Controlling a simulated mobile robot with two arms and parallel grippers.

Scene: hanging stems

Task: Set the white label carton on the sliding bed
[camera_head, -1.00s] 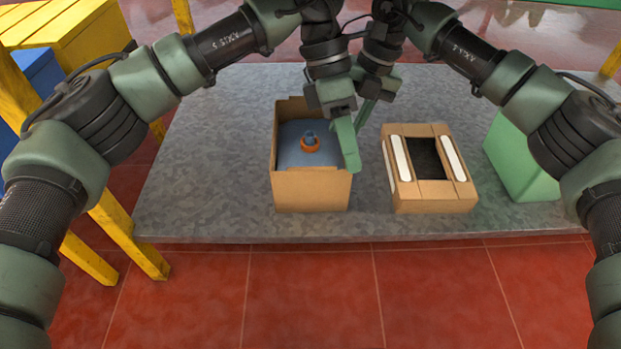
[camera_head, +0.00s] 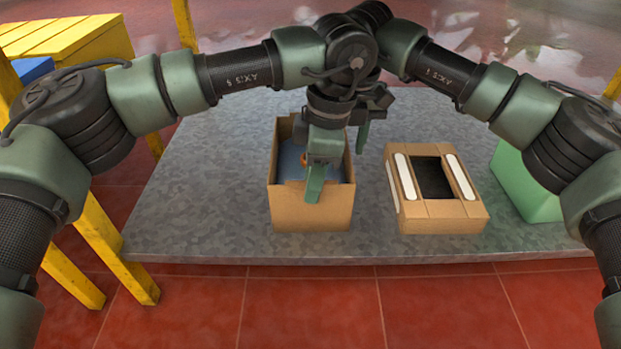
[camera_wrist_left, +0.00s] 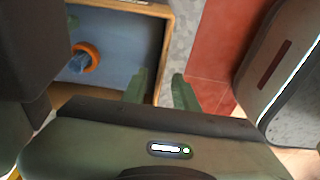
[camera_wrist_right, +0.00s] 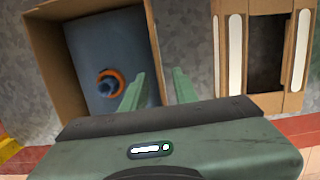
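An open brown carton (camera_head: 312,212) stands upright on the left of the grey slab, with a blue body and orange ring (camera_head: 303,158) inside. No white label shows on it. To its right is a low brown block with white strips (camera_head: 440,216) and a dark middle, which looks like the sliding bed. My left gripper (camera_head: 318,178) is open at the carton's near wall, which lies between its fingers in the left wrist view (camera_wrist_left: 160,85). My right gripper (camera_head: 352,138) is open at the carton's right wall, between its fingers in the right wrist view (camera_wrist_right: 157,85).
The grey slab (camera_head: 210,190) carries both brown things. A green block (camera_head: 520,185) stands at its right end. A yellow slatted table (camera_head: 70,38) is at the far left. Red tiled floor (camera_head: 310,300) lies in front. The slab's left side is free.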

